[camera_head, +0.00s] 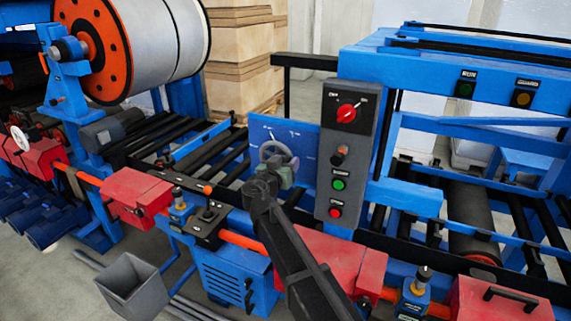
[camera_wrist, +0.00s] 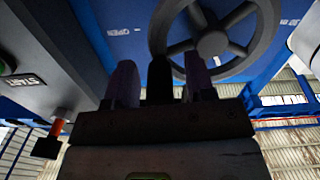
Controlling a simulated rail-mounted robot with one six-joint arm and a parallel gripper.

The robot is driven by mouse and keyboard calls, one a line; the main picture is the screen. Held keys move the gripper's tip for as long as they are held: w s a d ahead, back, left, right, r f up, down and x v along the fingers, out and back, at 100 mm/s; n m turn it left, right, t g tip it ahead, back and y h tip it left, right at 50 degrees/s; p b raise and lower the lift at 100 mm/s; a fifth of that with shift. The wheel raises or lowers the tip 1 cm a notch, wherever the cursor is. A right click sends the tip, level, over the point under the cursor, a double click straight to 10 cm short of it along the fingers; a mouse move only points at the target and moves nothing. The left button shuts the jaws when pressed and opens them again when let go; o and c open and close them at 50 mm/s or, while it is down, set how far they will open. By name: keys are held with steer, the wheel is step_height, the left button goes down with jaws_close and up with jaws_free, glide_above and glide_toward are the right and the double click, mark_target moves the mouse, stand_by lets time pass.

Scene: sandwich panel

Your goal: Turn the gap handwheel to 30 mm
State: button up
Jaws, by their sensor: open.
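The gap handwheel (camera_head: 277,150) is a grey spoked wheel in front of a blue panel (camera_head: 305,144) with small white markings, too small to read. In the wrist view the handwheel (camera_wrist: 213,44) fills the upper right, with its hub and spokes showing. My gripper (camera_head: 268,182) is at the wheel's lower side in the head view and hides part of it. In the wrist view my gripper (camera_wrist: 160,68) is open, one finger on each side of a dark upright post (camera_wrist: 160,85), perhaps the wheel's handle. I cannot tell whether the fingers touch it.
A grey control box (camera_head: 346,150) with a red rotary switch, a green button and a red button stands close right of the wheel. A black joystick box (camera_head: 208,226) and red covers (camera_head: 135,197) line the front rail. Rollers lie behind to the left.

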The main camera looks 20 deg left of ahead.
mark_target(278, 146)
jaws_close()
steer(key=shift+r, duration=0.1)
steer(key=shift+a+r+n+p, duration=0.2)
steer(key=shift+r+n+p, duration=0.4)
steer(key=shift+n, duration=0.6)
steer(key=c, duration=0.9)
jaws_free()
steer(key=n, duration=0.1)
steer(key=a+r+n+p, duration=0.1)
steer(key=n, duration=0.1)
steer(key=shift+n, duration=0.3)
steer(key=n, duration=0.1)
steer(key=a+r+n+p, duration=0.1)
steer(key=n, duration=0.1)
steer(key=shift+w, duration=0.15)
steer(key=shift+a+r+n, duration=0.1)
steer(key=shift+a+n, duration=0.2)
steer(key=shift+n, duration=0.4)
steer(key=shift+a+n, duration=0.25)
steer(key=shift+n, duration=0.45)
jaws_close()
